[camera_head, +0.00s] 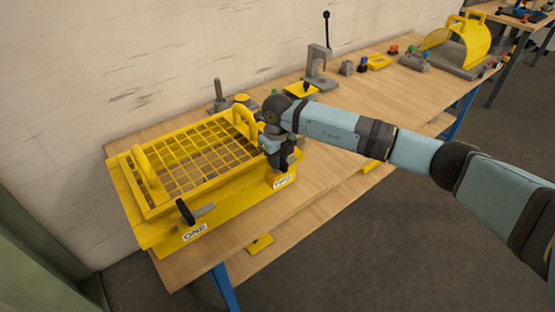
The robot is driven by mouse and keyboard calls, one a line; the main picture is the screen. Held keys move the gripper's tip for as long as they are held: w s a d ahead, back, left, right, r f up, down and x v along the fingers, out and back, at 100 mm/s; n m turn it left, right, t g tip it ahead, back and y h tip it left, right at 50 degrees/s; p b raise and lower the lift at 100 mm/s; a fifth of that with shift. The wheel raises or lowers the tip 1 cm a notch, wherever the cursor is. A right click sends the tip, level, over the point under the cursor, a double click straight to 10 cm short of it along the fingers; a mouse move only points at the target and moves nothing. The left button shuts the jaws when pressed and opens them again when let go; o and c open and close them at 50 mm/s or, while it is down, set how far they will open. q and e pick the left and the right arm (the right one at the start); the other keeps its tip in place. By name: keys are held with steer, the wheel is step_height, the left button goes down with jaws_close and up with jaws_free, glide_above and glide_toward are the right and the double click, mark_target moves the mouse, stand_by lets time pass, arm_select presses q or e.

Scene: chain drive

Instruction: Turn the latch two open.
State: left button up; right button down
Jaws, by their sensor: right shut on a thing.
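A yellow box with a grid cover (196,157) stands at the left of the wooden workbench. Its cover has two yellow arched handles and lies flat on the box. Label TWO (282,181) is at the front right corner, and label ONE (194,232) is at the front left. A latch with a black knob and a grey bar (197,212) sits above label ONE. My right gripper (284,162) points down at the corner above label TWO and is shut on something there. Latch two is hidden by the gripper, so its angle cannot be told. My left gripper is not in view.
Behind the box stand a grey post (218,96) and a lever press (320,68). Small coloured parts and a yellow curved guard (465,42) are farther right. The bench (330,170) is bare right of the box. A wall runs behind it.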

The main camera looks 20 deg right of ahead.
steer(key=shift+m, duration=0.6)
steer(key=c, duration=1)
jaws_free()
steer(key=shift+c, duration=0.2)
step_height(320, 180, up, 14)
steer(key=b, duration=0.1)
steer(key=shift+b, duration=0.3)
steer(key=shift+f, duration=0.1)
